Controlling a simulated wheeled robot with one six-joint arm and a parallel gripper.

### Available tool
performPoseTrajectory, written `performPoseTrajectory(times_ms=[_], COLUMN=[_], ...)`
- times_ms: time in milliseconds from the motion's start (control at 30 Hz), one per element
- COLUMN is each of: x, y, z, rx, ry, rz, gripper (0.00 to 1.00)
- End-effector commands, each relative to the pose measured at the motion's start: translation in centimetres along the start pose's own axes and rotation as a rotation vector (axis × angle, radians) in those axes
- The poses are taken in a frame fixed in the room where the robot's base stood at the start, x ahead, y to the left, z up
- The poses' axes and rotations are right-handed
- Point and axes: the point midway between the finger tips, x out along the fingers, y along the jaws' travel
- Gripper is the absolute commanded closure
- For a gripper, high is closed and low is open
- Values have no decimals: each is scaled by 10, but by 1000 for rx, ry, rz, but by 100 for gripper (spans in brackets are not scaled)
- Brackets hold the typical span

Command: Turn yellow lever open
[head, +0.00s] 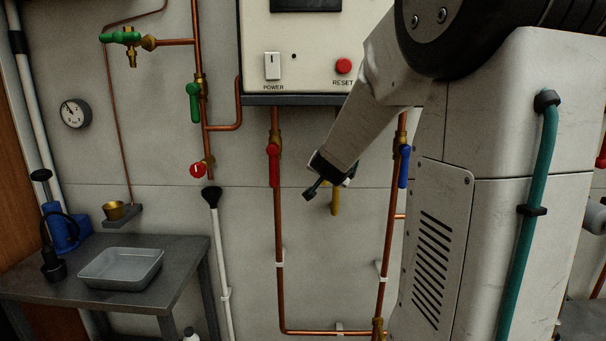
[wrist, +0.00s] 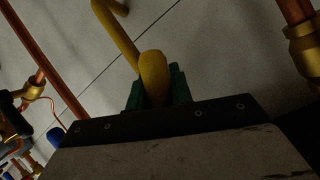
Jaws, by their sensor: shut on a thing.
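The yellow lever (wrist: 153,70) shows in the wrist view with its rounded end between the two green fingers of my gripper (wrist: 158,88). The fingers are shut on it. A thinner yellow length (wrist: 122,38) runs up and left from there. In the head view, a short yellow part of the lever (head: 335,203) hangs below my gripper (head: 338,182), against the wall. My wrist hides the lever's upper part and its valve body, so I cannot tell its full angle.
A red-handled valve (head: 273,165) on a copper pipe is left of my gripper; a blue-handled valve (head: 404,166) is right. The boiler panel (head: 310,60) with the red reset button (head: 343,66) is above. A bench (head: 185,253) with a grey tray (head: 122,268) stands left.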

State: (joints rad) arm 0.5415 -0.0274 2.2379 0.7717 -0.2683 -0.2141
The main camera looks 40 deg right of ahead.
Motion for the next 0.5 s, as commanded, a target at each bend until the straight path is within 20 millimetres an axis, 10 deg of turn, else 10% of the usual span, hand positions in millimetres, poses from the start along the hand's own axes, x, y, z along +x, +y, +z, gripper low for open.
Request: performPoseTrajectory(times_ms=[500], x=[4], y=[17], z=[-8], rx=[-21], ry=[14], rz=[32], gripper=[100])
